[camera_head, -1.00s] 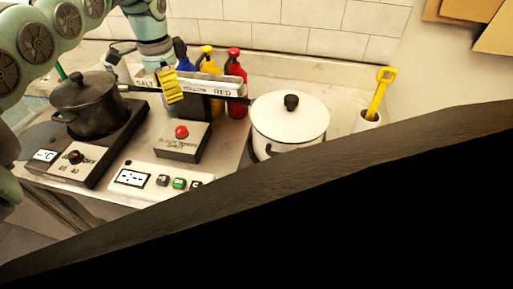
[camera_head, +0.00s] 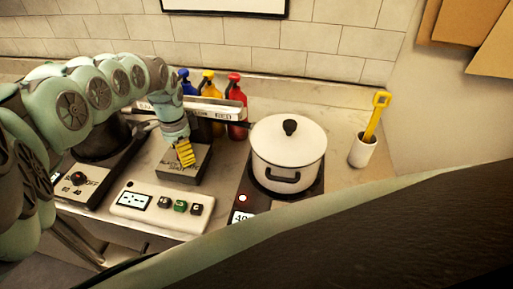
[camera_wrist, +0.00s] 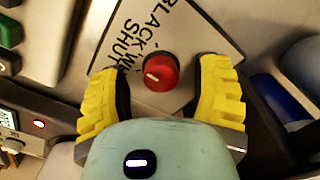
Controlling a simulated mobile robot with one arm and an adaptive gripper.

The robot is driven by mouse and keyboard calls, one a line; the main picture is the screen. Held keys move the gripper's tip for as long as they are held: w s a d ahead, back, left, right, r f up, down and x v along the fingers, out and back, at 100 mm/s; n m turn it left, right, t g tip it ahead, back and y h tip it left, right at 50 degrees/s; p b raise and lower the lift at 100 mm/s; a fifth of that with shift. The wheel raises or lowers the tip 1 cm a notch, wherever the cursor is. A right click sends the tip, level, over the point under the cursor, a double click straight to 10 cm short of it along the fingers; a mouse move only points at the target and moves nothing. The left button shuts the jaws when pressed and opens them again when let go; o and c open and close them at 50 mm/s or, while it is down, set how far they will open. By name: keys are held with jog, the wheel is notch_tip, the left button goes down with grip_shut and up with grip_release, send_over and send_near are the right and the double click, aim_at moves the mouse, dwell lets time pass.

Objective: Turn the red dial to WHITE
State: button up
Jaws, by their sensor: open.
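The red dial (camera_wrist: 163,72) sits on a grey box lid (camera_wrist: 190,35) lettered BLACK, WH… and SHUT, partly cut off or covered. Its white pointer mark faces the lower left in the wrist view. My gripper (camera_wrist: 161,88) is open, with one yellow finger on each side of the dial and visible gaps between. In the head view my gripper (camera_head: 185,153) is over the box (camera_head: 192,176) and hides the dial.
A control panel (camera_head: 142,212) with several buttons lies in front of the box. A white pot (camera_head: 289,150) stands on a burner to the right. A dark pot (camera_head: 98,143) is partly behind my arm. Several coloured bottles (camera_head: 236,100) stand behind.

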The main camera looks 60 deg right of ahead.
jog(key=shift+c, duration=0.2)
grip_shut()
dwell(0.5)
